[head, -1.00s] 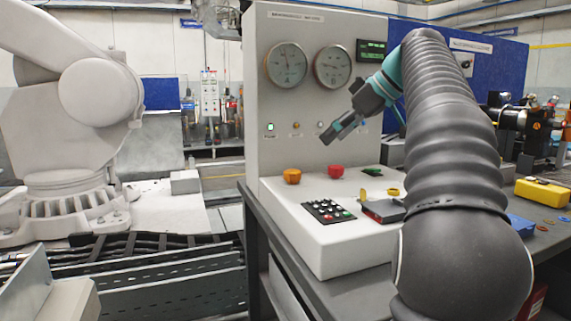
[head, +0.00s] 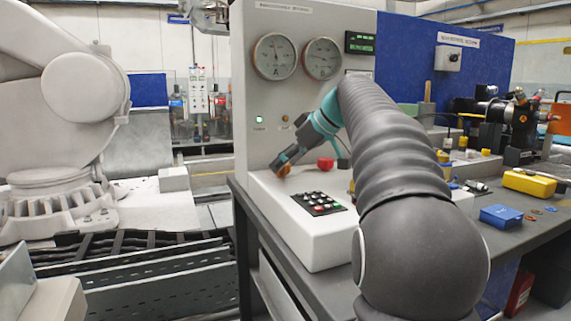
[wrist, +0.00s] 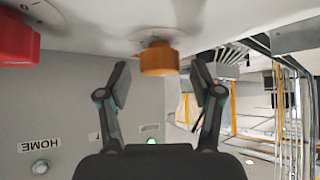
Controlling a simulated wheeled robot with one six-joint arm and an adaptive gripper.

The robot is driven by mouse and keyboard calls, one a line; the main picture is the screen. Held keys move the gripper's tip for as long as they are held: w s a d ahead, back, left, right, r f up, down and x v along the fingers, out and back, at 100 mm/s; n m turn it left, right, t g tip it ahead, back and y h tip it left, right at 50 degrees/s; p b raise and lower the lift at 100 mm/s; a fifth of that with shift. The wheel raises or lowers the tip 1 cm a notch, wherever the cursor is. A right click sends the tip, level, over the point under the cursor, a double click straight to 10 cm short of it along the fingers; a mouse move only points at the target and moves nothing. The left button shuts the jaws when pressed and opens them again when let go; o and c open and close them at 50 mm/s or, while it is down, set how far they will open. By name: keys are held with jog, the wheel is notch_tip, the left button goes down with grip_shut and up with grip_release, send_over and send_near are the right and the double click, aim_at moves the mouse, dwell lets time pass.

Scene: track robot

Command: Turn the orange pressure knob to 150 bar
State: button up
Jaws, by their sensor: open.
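The orange knob (wrist: 158,60) stands on the white console, centred between and just beyond the fingertips in the wrist view. In the head view the orange knob (head: 284,170) is partly hidden behind my fingers. My gripper (wrist: 160,78) is open, with one finger on either side of the knob's line; I cannot tell whether either touches it. In the head view my gripper (head: 280,163) reaches down and left to the knob. Two round gauges (head: 274,56) (head: 322,59) are on the upright panel; their readings are too small to tell.
A red knob (head: 326,163) stands right of the orange one, and also shows in the wrist view (wrist: 18,40). A black keypad (head: 318,203) lies in front on the console. A green display (head: 360,43) is beside the gauges. The console's left edge is close by.

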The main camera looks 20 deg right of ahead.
jog(key=shift+w+a+f, duration=0.1)
jog(key=shift+w+f, duration=0.05)
jog(key=shift+f, duration=0.05)
jog(key=c, duration=1.1)
jog(key=shift+c, duration=0.2)
jog(key=shift+m, duration=0.4)
